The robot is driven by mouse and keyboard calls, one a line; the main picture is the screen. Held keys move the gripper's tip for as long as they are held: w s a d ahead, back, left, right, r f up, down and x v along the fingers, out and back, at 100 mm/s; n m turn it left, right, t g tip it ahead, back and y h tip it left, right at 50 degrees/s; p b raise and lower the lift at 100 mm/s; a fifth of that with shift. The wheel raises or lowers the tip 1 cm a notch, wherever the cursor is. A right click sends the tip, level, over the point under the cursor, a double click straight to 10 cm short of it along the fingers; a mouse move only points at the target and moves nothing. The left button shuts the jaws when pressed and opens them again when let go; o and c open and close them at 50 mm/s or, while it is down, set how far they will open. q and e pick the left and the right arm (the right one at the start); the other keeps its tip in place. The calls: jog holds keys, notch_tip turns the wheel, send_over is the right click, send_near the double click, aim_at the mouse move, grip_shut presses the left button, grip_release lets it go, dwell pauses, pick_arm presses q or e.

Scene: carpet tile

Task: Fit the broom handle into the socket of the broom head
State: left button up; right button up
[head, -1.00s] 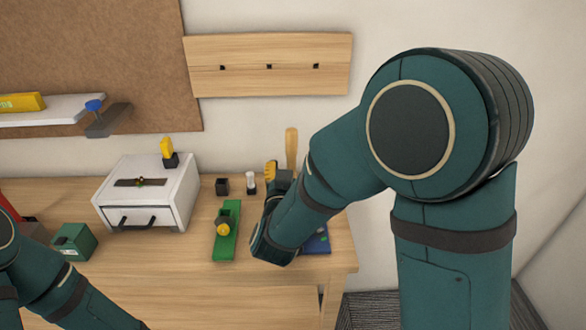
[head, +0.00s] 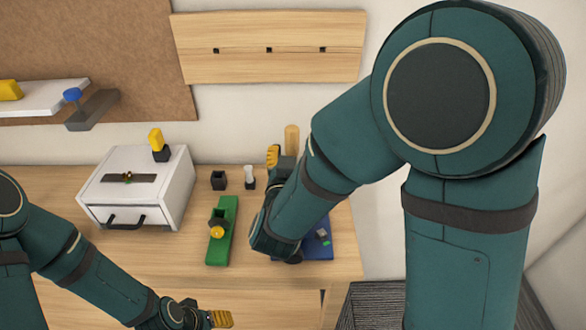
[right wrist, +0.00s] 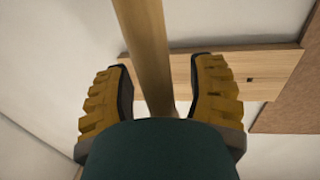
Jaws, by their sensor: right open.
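The broom handle (head: 291,140) is a pale wooden rod standing near the wall at the back right of the bench; its lower part is hidden by my right arm. My right gripper (head: 280,158) is open beside it. In the right wrist view the handle (right wrist: 147,50) runs between the two parted yellow fingers, with a gap at both sides. A long green block (head: 228,217) with a dark socket-like piece and a yellow knob may be the broom head; I cannot be sure. My left gripper (head: 215,318) is at the bottom edge, its opening unclear.
A white drawer box (head: 140,190) stands on the bench at left. A small black block (head: 218,180) and a white-topped peg (head: 250,177) stand behind the green block. A blue tray (head: 318,250) lies right of my right wrist. A shelf (head: 45,100) juts out at upper left.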

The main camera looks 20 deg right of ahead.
jog(key=shift+s, duration=0.1)
grip_shut()
jog(key=shift+r, duration=0.1)
